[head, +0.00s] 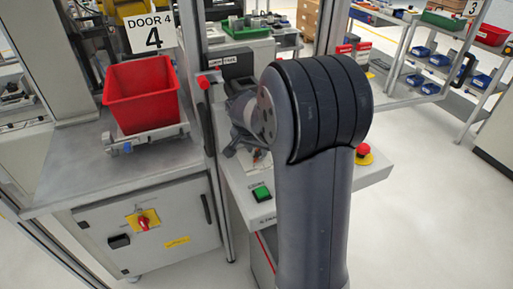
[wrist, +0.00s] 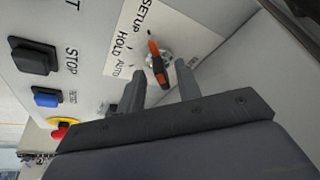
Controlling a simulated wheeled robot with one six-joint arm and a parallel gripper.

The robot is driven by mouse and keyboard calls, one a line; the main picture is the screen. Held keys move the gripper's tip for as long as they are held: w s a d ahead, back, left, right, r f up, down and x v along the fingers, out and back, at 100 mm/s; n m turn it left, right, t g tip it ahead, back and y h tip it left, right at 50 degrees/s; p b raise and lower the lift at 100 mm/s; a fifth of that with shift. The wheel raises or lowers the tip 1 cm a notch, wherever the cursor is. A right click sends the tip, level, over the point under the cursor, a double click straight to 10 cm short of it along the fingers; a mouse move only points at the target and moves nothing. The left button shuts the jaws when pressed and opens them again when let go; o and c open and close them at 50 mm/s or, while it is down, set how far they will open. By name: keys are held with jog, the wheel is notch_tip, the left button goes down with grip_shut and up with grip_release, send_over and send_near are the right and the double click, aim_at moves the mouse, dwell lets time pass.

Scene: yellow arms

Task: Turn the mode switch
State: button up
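The mode switch (wrist: 157,62) shows in the wrist view as an orange and black lever knob on a pale plate (wrist: 119,57) marked SETUP, HOLD and AUTO. The knob lies lengthwise, its upper end near the SETUP and HOLD lettering. I cannot tell which setting it is at. My gripper (wrist: 163,88) is open, its two dark fingers apart on either side of the knob's lower end; contact is not clear. In the head view my gripper (head: 235,140) is over the panel, partly behind my arm, and the knob cannot be made out.
The wrist view shows a black button (wrist: 33,57), a blue button (wrist: 47,98) and a red emergency stop (wrist: 60,132). In the head view a green button (head: 262,193) is at the panel's front. A red bin (head: 143,95) and a door post (head: 196,100) stand left.

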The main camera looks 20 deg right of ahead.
grip_shut()
dwell(0.4)
jog(key=n, duration=0.1)
jog(key=n+y, duration=0.1)
jog(key=n, duration=0.1)
jog(key=n+t, duration=0.1)
jog(key=n, duration=0.1)
jog(key=shift+s+d+y, duration=0.2)
jog(key=shift+d+y, duration=0.15)
jog(key=shift+y, duration=0.05)
jog(key=shift+d+n+y+b, duration=0.25)
jog(key=shift+n+y+b, duration=0.5)
jog(key=shift+n, duration=1.05)
grip_release()
jog(key=shift+r, duration=0.1)
jog(key=v, duration=0.5)
jog(key=b+v, duration=0.1)
jog(key=v, duration=0.4)
jog(key=shift+s+r, duration=0.3)
jog(key=shift+s, duration=0.05)
